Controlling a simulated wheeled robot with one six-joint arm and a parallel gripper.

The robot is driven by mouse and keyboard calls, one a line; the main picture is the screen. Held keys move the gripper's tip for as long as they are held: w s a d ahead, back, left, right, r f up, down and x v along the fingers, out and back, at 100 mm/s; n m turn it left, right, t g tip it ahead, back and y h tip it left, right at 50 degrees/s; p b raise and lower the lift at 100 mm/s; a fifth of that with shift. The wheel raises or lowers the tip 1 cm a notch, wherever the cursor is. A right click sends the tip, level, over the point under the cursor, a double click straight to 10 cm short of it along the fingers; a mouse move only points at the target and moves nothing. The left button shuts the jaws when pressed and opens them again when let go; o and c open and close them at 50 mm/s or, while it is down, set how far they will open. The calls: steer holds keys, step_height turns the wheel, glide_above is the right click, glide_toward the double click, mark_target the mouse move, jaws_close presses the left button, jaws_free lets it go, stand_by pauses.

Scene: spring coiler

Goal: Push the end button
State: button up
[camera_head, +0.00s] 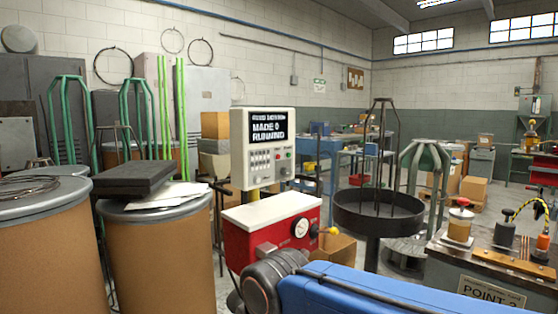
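A pale control box (263,148) stands on a yellow post above a red and white machine (270,228). Its dark screen (268,126) reads "MADE 0" and "RUNNING", under a top line too small to read. Below the screen are rows of small white keys (261,161). To their right is a cluster of small buttons (284,163), with some red and green; I cannot read which is the end button. My blue arm link crosses the bottom foreground. My gripper is not in view.
Brown drums (158,255) stand at the left, with a dark grey block (146,178) on one. The red machine has a dial and a yellow-knobbed lever (330,231). A round dark tray stand (378,212) is right of it. A bench (470,268) marked "POINT 2" holds fittings at the right.

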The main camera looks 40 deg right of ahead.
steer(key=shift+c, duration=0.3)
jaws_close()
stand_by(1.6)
